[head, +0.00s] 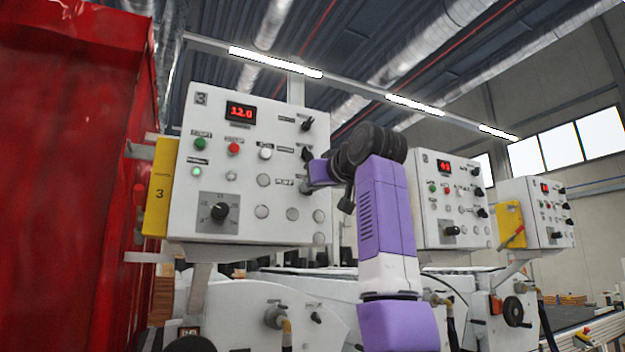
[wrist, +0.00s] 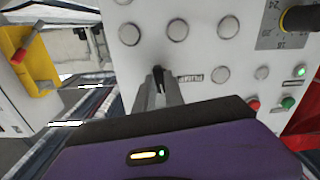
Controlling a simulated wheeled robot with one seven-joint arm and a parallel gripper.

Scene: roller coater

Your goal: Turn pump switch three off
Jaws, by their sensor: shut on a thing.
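The white control panel (head: 245,228) marked 3 fills the left middle of the head view. My gripper (head: 308,184) is at its right side, level with the row that holds the lit green lamp (head: 195,171). In the wrist view my gripper (wrist: 160,82) is shut on a small black switch (wrist: 157,70), next to a printed label (wrist: 190,78) too blurred to read. The fingers hide most of the switch, so I cannot tell which way it points. Two other black switches, an upper one (head: 307,124) and a lower one (head: 307,154), sit above my gripper.
A large red cabinet (head: 65,180) stands close on the left. A yellow plate (head: 160,187) is on the panel's left side. Two similar panels, a nearer one (head: 440,233) and a farther one (head: 533,238), stand to the right. Machine housings (head: 240,310) lie below.

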